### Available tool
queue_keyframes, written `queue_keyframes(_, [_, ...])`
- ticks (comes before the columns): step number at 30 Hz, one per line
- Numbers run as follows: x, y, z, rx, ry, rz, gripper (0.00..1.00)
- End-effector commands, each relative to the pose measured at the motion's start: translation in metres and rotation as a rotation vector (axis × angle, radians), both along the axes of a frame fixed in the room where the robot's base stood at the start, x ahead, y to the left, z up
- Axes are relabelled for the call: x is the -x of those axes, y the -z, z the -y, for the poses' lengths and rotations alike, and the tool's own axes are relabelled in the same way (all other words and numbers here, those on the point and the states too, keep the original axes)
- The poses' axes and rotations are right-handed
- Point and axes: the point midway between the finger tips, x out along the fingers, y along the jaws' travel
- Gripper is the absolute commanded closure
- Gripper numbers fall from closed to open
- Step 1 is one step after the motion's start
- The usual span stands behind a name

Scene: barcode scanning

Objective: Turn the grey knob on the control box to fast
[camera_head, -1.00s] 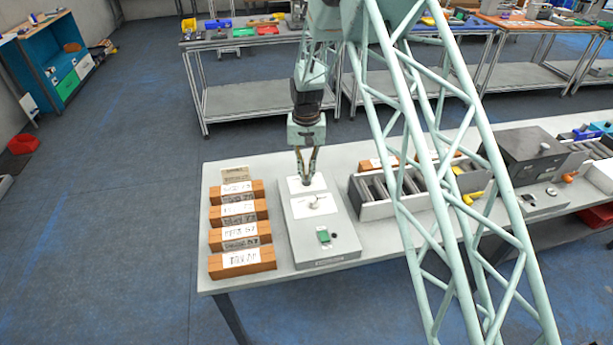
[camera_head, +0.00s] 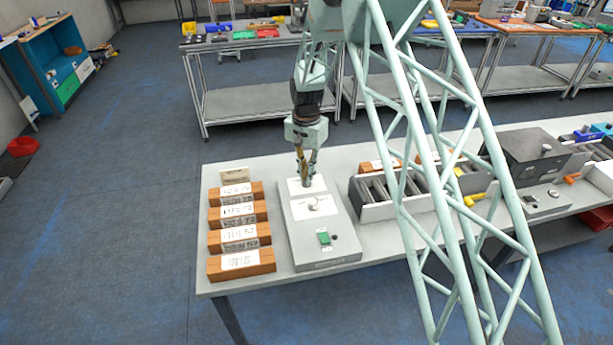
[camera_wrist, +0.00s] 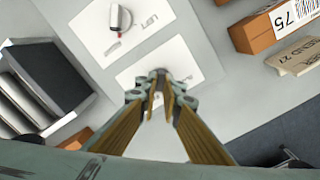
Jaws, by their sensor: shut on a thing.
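The grey control box (camera_head: 305,248) stands on the near table. Its far end has a white label plate (camera_wrist: 190,60) with a small grey knob (camera_wrist: 160,73) on it. My gripper (camera_head: 306,182) points down and is shut on this knob; it also shows in the wrist view (camera_wrist: 158,88). The fingers hide most of the knob, and I cannot read its setting or the plate's wording.
A green button (camera_head: 324,238) and a dark button (camera_head: 334,236) are at the box's near end. Several labelled brown blocks (camera_head: 240,263) stand left of the box. A rack with dark slots (camera_head: 375,190) stands close on the right. The near table edge is clear.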

Motion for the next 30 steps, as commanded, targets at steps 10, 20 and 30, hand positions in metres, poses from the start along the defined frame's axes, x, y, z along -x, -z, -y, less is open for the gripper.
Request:
queue_keyframes(10, [0.0002,0.0001,0.0,0.0,0.001,0.0,0.89])
queue_keyframes(20, [0.0001,0.0,0.0,0.0,0.001,0.0,0.8])
queue_keyframes(30, [-0.0004,-0.0086,-0.0001,-0.001,0.0,0.0,0.8])
